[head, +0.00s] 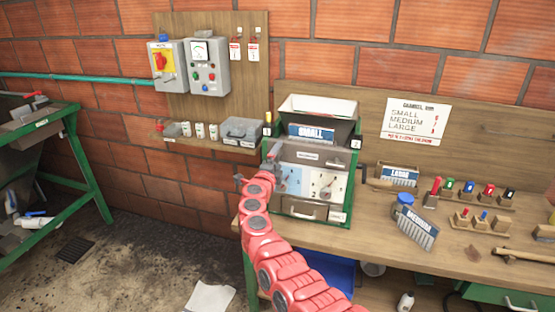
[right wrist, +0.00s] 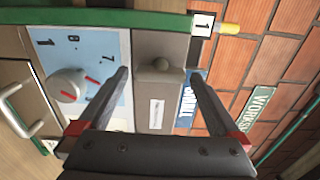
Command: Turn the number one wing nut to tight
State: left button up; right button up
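A green-framed machine (head: 340,195) with blue and white dial panels stands on the bench. A number 1 tag (right wrist: 201,25) is on its green frame in the right wrist view, beside a small yellow-ended part (right wrist: 229,28). I cannot tell for certain which part is the number one wing nut. My right gripper (right wrist: 160,76) is open, its two fingers reaching towards the panel. A rounded grey knob (right wrist: 162,65) shows between the fingertips, apparently untouched. In the head view the right gripper (head: 267,171) is at the machine's left front.
A blue SMALL plate (head: 311,132) is on the machine. A drawer (head: 305,209) is below its panels. A MEDIUM screen (head: 416,231), a LARGE screen (head: 398,175) and several coloured pegs lie right on the bench. A control box (head: 208,67) hangs on the wall board.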

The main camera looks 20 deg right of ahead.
jog(key=shift+s+a+f, duration=0.2)
jog(key=shift+s+a, duration=0.2)
jog(key=shift+a, duration=0.05)
jog(key=b+v, duration=0.3)
jog(key=v, duration=1.3)
jog(key=shift+r, duration=0.2)
jog(key=shift+s, duration=0.15)
